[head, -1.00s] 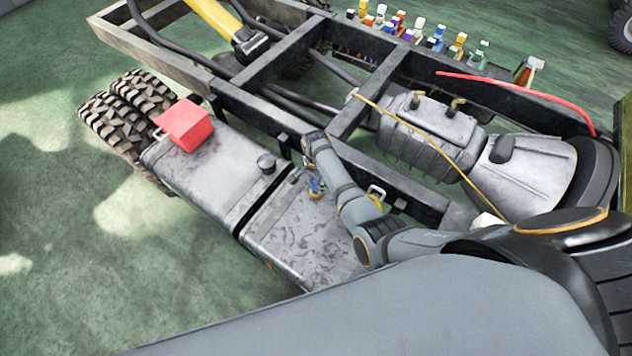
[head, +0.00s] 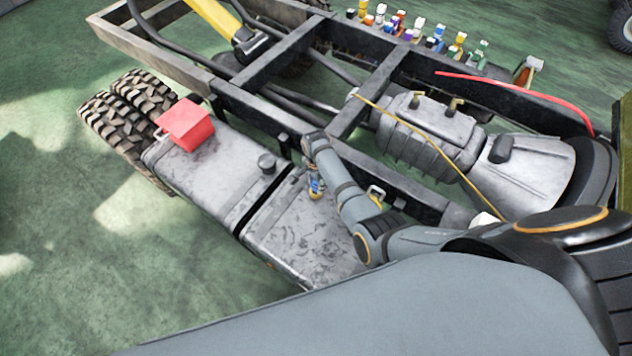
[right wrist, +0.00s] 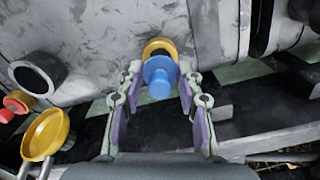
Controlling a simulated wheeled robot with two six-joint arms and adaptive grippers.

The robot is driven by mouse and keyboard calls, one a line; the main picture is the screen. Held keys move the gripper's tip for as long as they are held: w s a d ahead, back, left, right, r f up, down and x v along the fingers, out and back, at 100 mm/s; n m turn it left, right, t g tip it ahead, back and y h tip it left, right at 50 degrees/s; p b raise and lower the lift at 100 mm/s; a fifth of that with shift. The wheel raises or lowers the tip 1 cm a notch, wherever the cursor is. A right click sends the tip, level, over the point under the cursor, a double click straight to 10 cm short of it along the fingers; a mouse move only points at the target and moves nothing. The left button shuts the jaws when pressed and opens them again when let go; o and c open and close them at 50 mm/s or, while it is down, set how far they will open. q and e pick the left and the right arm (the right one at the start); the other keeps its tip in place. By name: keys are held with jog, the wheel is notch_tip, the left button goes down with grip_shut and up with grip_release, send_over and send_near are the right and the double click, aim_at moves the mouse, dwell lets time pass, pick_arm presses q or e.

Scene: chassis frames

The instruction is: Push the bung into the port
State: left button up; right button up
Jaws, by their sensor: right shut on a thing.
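The blue bung (right wrist: 159,79) is between the fingertips of my right gripper (right wrist: 160,76) in the right wrist view, with its round flange towards the port. The port is a yellow ring (right wrist: 158,44) with a dark opening, on the grey tank. The bung covers the ring's lower part, and I cannot tell whether its tip is inside. In the head view my right gripper (head: 314,176) is over the near tank, with the blue bung (head: 316,186) and yellow ring (head: 316,196) small and partly hidden beneath it. My left gripper is not in view.
Near the port in the right wrist view are a dark grey ring (right wrist: 38,75), a yellow cup-like part (right wrist: 45,134) and a red part (right wrist: 18,103). A red box (head: 186,125) sits on the far tank. Black frame rails (head: 410,195) run behind the tanks.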

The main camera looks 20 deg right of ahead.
jog(key=shift+r, duration=0.1)
dwell(0.3)
jog(key=shift+f+b, duration=0.8)
jog(key=shift+f, duration=0.65)
jog(key=o, duration=1.1)
notch_tip(320, 180, up, 12)
jog(key=shift+r, duration=0.1)
